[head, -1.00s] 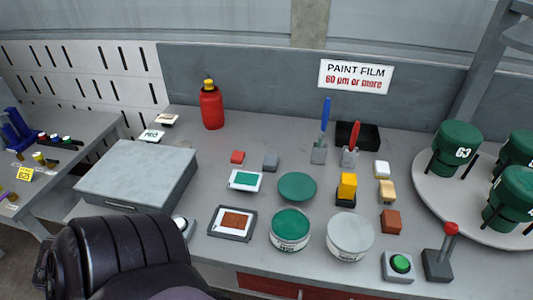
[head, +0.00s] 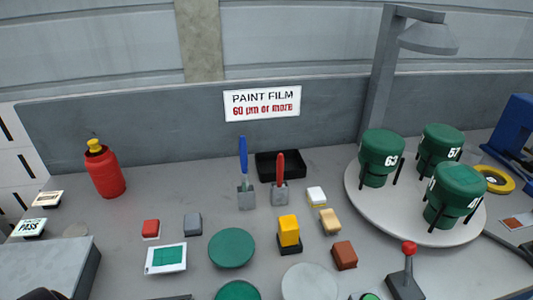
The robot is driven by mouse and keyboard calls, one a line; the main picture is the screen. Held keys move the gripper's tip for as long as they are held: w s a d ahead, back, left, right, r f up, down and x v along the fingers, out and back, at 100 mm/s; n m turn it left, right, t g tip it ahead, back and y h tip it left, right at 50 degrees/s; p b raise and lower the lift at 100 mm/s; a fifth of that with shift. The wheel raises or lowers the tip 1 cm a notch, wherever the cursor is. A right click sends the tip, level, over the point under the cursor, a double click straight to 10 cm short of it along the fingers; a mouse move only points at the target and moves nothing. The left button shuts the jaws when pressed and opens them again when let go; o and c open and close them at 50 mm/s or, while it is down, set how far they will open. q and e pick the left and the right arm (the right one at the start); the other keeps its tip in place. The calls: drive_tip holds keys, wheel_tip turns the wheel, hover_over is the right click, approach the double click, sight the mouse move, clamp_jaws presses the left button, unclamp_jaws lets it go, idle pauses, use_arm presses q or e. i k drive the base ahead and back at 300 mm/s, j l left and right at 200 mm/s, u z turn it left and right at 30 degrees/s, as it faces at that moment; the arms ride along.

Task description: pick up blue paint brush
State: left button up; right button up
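Neither of my grippers shows in the head view. Only a dark piece at the bottom left corner is in view, and I cannot tell what it is.
A black tray (head: 266,167) lies behind the brushes. A red bottle (head: 105,173) stands at left. A round platform (head: 362,205) with green numbered containers stands at right. Small blocks, a green disc (head: 232,248) and a red-knobbed lever (head: 407,270) are in front.

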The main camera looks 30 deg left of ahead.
sight(242, 149)
drive_tip(key=u, duration=1.4)
